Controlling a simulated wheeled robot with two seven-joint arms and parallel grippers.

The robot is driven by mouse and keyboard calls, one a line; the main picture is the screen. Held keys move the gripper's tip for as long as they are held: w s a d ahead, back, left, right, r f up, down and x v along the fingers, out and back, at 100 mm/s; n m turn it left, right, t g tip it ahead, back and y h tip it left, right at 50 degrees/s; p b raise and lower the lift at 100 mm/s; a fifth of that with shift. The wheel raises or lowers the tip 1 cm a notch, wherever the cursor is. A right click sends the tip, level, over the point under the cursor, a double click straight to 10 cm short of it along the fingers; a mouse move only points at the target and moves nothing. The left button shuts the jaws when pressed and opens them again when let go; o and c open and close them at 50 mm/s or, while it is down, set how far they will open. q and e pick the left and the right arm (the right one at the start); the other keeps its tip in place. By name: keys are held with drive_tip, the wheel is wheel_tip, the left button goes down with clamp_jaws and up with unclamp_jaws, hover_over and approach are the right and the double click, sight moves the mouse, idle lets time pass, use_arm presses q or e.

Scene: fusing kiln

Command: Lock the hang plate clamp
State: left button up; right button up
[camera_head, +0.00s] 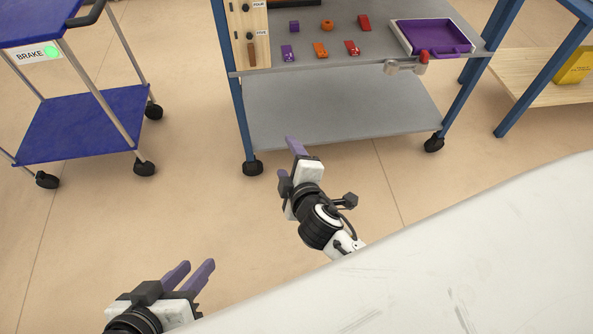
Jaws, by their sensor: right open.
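A grey metal clamp with a red knob (406,66) sits on the front edge of the grey workbench (330,60), below the purple tray; whether it is locked is too small to tell. My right gripper (293,158) is over the floor in front of the bench, left of and well apart from the clamp. It is open and seen from the side, so its fingers partly overlap. My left gripper (194,272) is at the lower left, far from the bench, with two purple fingers apart and nothing between them.
A purple tray (397,38) and several small purple, orange and red pieces lie on the bench. A wooden panel (264,45) with labels is at its left. A blue cart (75,125) with a BRAKE label stands left. Open floor lies between my arms and the bench.

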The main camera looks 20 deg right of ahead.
use_arm(q)
drive_tip(key=shift+s+r+p, duration=0.35)
drive_tip(key=shift+s+r, duration=0.15)
drive_tip(key=shift+r, duration=0.05)
use_arm(e)
drive_tip(key=s, duration=0.2)
drive_tip(key=s+m, duration=0.1)
drive_tip(key=shift+f+y, duration=0.3)
use_arm(q)
drive_tip(key=shift+a, duration=0.1)
use_arm(e)
drive_tip(key=shift+s+d+g, duration=0.1)
drive_tip(key=shift+g, duration=0.2)
